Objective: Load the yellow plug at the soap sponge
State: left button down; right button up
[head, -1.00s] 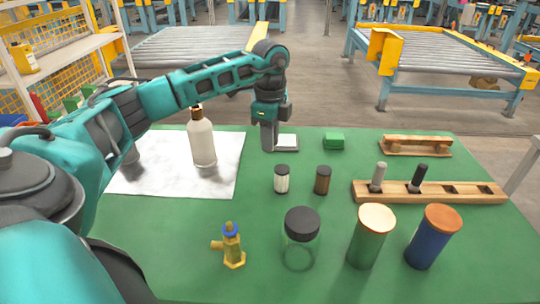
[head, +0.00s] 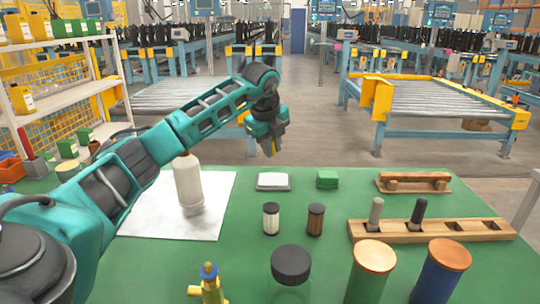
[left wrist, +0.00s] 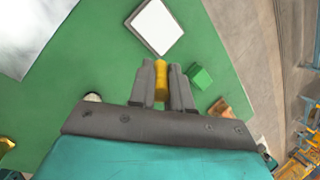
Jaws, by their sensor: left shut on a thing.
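My left gripper (head: 271,148) is raised above the far edge of the green table. It is shut on the yellow plug (left wrist: 161,72), which shows between its fingers (left wrist: 161,88) in the left wrist view; a bit of yellow also shows in the head view (head: 274,146). A white pad in a grey tray (head: 273,181) lies on the table below the gripper, and also shows in the wrist view (left wrist: 155,29). A green block (head: 327,179) lies to its right. I cannot tell which of these two is the soap sponge. My right gripper is not in view.
A white bottle (head: 188,183) stands on a white sheet (head: 222,205) at left. Two small jars (head: 271,218) (head: 315,219), a wooden peg rack (head: 440,230), a yellow valve (head: 210,287) and several lidded jars (head: 291,265) occupy the middle, right and front.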

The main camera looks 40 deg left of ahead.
pick_arm(q)
jog(key=w+a+f+m+b, duration=0.1)
jog(key=f+b, duration=0.1)
jog(key=f, duration=0.1)
jog(key=w+a+f+m+t+b, duration=0.1)
jog(key=f+b, duration=0.1)
jog(key=b, duration=0.1)
jog(key=w+a+f+m+t+b, duration=0.1)
jog(key=f+b, duration=0.2)
jog(key=shift+w+a+f+h, duration=0.2)
jog(key=shift+w+f+h, duration=0.05)
jog(key=shift+f+h, duration=0.15)
jog(key=shift+f+b, duration=0.3)
jog(key=shift+b, duration=0.05)
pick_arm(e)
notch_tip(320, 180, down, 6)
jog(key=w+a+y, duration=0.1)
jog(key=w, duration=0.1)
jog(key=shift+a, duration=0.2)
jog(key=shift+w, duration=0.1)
pick_arm(q)
jog(key=shift+f, duration=0.5)
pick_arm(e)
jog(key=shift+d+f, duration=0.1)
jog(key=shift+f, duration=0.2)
